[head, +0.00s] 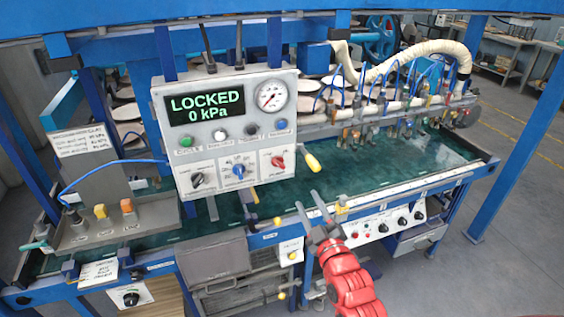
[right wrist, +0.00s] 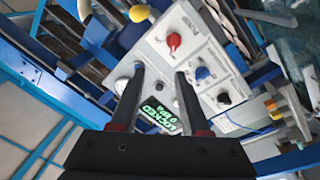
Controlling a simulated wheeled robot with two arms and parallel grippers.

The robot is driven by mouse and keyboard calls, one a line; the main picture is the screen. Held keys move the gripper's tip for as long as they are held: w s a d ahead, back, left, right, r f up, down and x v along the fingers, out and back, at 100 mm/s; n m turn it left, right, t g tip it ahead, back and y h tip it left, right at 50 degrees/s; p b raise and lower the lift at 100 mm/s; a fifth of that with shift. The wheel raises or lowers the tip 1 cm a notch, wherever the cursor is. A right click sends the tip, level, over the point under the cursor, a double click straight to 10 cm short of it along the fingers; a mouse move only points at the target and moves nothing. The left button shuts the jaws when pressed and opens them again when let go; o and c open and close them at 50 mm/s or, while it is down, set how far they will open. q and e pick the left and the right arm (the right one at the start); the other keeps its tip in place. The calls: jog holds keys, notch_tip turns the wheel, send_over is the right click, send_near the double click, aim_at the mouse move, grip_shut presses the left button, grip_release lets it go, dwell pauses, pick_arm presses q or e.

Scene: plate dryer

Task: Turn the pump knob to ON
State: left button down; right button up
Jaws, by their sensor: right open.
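The grey control panel (head: 225,130) carries a black knob (head: 197,180), a blue knob (head: 239,170) and a red knob (head: 277,162) in a row. The display (head: 206,106) reads LOCKED, 0 kPa. My right gripper (head: 309,201) is open and empty, below and right of the panel. In the right wrist view the red knob (right wrist: 174,41), blue knob (right wrist: 203,73) and black knob (right wrist: 223,98) lie beyond the open fingers (right wrist: 159,71), touching neither. My left gripper is out of view.
A yellow-tipped lever (head: 313,162) sticks out right of the panel. A round gauge (head: 271,95) and several buttons sit above the knobs. A lower panel (head: 385,225) with more knobs is at the right. The green bench top (head: 370,185) lies behind my right gripper.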

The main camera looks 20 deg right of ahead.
jog(key=a+n+g, duration=0.1)
jog(key=p, duration=0.4)
send_near(280, 167)
jog(key=shift+y, duration=0.3)
jog(key=w, duration=0.7)
jog(key=shift+w+r, duration=0.3)
jog(key=shift+r, duration=0.05)
jog(key=shift+w+f, duration=0.15)
jog(key=shift+w, duration=0.55)
grip_shut()
